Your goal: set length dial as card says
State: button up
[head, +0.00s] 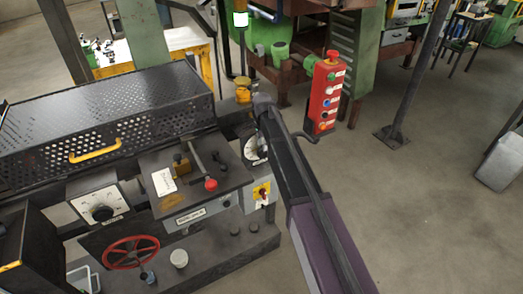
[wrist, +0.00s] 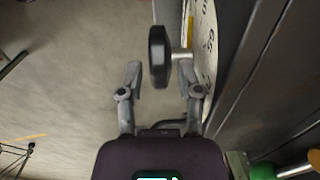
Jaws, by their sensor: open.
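A black dial knob (wrist: 158,56) on a short pale shaft stands out from a white dial face (wrist: 203,38) with black numbers, seen steeply from the side in the wrist view. My gripper (wrist: 160,76) is open, its fingertips just short of the knob and on either side of it; I cannot tell whether they touch it. In the head view the dial face (head: 253,149) is partly hidden by my arm, and so is my gripper. A small white card (head: 164,181) lies on the machine top; its writing is too small to read.
Another dial with a black knob (head: 103,213) is at the left. A red-knobbed lever (head: 211,184), a red handwheel (head: 130,251) and a yellow switch plate (head: 261,191) are on the machine. Open floor lies to the right.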

jog(key=shift+f+b, duration=0.35)
jog(key=shift+f, duration=0.25)
grip_shut()
jog(key=shift+s, duration=0.1)
jog(key=shift+s+a+f+t+h, duration=0.1)
jog(key=shift+a+t+h, duration=0.1)
jog(key=shift+t+h, duration=0.35)
